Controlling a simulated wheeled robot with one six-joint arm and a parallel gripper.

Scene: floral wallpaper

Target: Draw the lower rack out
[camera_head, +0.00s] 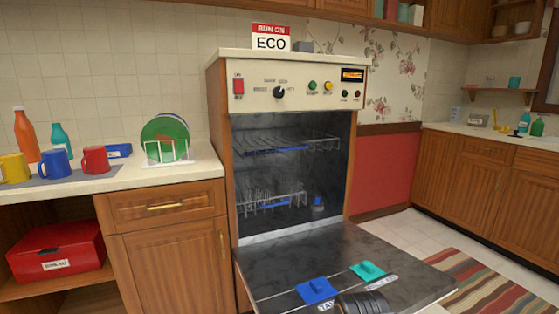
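The dishwasher stands with its door (290,252) folded down flat. The lower rack (258,196), a wire rack with a blue strip on its front, sits inside the dark tub. The upper rack (305,142), with a similar blue strip, is above it, also inside. My dark wrist hides part of the door's near edge.
A small blue item (318,204) is in the lower right of the tub. The left counter (190,172) holds mugs, bottles and a plate stand. A red box (57,250) is on the shelf below. A striped rug (480,285) and open floor lie right of the door.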

